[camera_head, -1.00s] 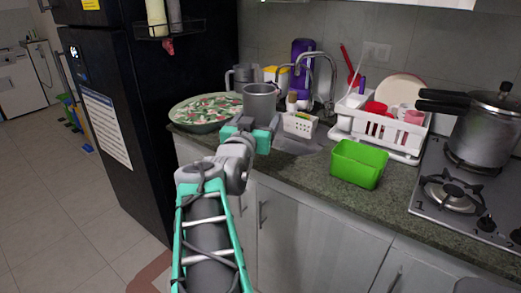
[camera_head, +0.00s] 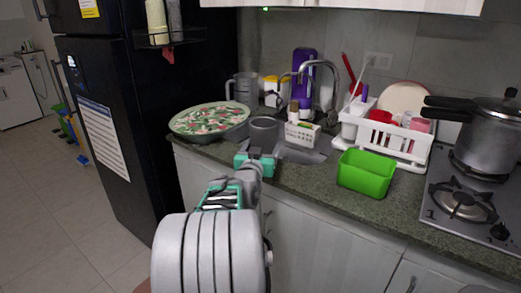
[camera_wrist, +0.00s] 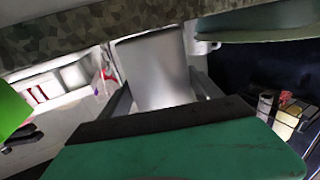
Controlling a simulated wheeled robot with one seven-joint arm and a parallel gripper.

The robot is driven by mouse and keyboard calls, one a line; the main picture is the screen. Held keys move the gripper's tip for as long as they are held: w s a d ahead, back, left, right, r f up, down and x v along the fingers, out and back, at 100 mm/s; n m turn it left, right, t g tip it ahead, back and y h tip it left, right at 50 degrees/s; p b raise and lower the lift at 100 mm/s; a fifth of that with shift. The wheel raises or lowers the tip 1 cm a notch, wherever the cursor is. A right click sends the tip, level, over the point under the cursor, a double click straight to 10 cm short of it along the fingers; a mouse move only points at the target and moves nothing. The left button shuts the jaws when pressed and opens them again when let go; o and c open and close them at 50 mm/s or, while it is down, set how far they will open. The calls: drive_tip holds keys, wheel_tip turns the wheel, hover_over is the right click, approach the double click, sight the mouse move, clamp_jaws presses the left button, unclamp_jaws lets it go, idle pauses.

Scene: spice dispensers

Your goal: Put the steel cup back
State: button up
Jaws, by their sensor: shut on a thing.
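The steel cup (camera_head: 264,130) is a plain grey metal cup, held upright at the counter's front edge, between the patterned tray and the sink. My gripper (camera_head: 257,154) is shut on it from the near side. In the wrist view the cup (camera_wrist: 155,68) stands between the two grey fingers (camera_wrist: 162,95), and its far end is close to the speckled counter. I cannot tell whether its base touches the counter.
The round patterned tray (camera_head: 209,120) is left of the cup, with a steel jug (camera_head: 243,88) behind. A small white basket (camera_head: 301,134) and the sink are to the right. Further right are a green bin (camera_head: 366,173), a white dish rack (camera_head: 392,143) and a pressure cooker (camera_head: 490,137).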

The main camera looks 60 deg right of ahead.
drive_tip(key=shift+f, duration=0.15)
drive_tip(key=o, duration=2)
